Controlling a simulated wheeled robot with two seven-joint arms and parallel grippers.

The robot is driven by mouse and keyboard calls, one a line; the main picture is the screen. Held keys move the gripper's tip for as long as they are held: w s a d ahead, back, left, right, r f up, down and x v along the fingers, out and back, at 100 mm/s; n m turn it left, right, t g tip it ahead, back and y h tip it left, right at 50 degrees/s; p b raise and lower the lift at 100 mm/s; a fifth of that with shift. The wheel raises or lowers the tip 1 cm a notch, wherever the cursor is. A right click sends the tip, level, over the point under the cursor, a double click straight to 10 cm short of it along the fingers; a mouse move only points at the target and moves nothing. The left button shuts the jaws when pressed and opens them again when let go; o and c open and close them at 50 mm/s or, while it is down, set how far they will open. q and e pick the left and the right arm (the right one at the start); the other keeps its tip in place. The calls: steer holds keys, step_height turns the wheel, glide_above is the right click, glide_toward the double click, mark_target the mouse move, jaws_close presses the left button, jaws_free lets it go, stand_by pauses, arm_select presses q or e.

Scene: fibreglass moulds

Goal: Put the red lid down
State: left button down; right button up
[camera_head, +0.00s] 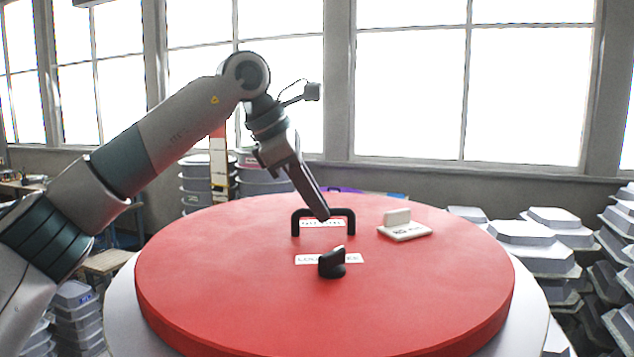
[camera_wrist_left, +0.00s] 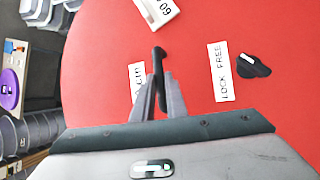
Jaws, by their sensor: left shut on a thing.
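The red lid (camera_head: 230,270) is a large round disc, lying level over a pale round body (camera_head: 122,310) whose rim shows at both sides. I cannot tell whether the two touch. A black arch handle (camera_head: 350,216) stands on the lid. My left gripper (camera_head: 322,212) reaches down to it from above and is shut on its top bar. In the left wrist view my left gripper's fingers (camera_wrist_left: 158,88) close around the handle (camera_wrist_left: 158,58) above the red lid (camera_wrist_left: 100,70). My right gripper is not in view.
On the lid are a black knob (camera_head: 332,263), a "LOCK FREE" label (camera_wrist_left: 222,72) and a white block with a plate (camera_head: 404,230). Stacks of pale moulds stand right (camera_head: 535,245), lower left (camera_head: 75,305) and behind (camera_head: 196,175). Windows line the back wall.

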arm_select(q)
steer(key=shift+f, duration=0.25)
steer(key=shift+d, duration=0.1)
steer(key=c, duration=1.8)
jaws_free()
steer(key=shift+f, duration=0.2)
steer(key=shift+o, duration=0.2)
steer(key=shift+s, duration=0.15)
steer(key=shift+r, duration=0.1)
